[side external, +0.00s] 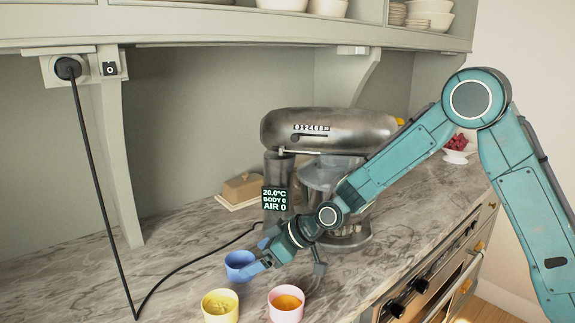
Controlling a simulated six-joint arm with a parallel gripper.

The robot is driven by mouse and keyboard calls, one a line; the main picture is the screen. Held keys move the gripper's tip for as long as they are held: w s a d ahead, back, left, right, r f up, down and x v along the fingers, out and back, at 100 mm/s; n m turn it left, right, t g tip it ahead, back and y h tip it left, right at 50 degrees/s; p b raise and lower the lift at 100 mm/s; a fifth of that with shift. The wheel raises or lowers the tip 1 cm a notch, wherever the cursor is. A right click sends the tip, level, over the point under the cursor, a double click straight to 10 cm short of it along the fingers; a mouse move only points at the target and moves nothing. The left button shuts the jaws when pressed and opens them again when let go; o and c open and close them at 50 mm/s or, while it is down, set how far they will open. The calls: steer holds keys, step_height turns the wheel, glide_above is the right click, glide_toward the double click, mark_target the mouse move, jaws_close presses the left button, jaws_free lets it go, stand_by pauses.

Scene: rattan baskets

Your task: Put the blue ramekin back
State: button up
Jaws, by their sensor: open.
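The blue ramekin (238,262) stands upright on the marble counter, left of my gripper. My gripper (257,257) is open and low over the counter at the ramekin's right side. One finger overlaps the ramekin's near right edge in the picture, and I cannot tell whether it touches. The ramekin's right part is partly hidden by the gripper. A yellow ramekin (220,307) with yellow contents and a pink ramekin (286,306) with orange contents stand closer to the camera.
A metal stand mixer (325,130) stands behind my gripper. A butter dish (242,188) sits at the back. A black cable (195,264) runs across the counter from the wall socket (68,68). Shelves with bowls hang above.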

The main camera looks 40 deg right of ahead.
steer(key=v, duration=0.7)
steer(key=shift+s+r, duration=0.2)
steer(key=shift+s, duration=0.05)
steer(key=shift+d, duration=0.15)
stand_by(0.3)
steer(key=s+d+r+m+g+h, duration=0.1)
steer(key=s+d+r+h, duration=0.15)
steer(key=s+r, duration=0.35)
steer(key=s+d+r+m+h, duration=0.1)
steer(key=s+d+r, duration=0.25)
steer(key=s, duration=0.45)
steer(key=s+d+m+h, duration=0.1)
steer(key=s+d+m, duration=0.1)
steer(key=s, duration=0.6)
steer(key=s+d+r+m+g+h, duration=0.1)
steer(key=s+d, duration=0.3)
steer(key=s, duration=0.4)
steer(key=shift+s+m+g, duration=0.3)
steer(key=shift+s+m, duration=0.1)
steer(key=shift+m, duration=0.4)
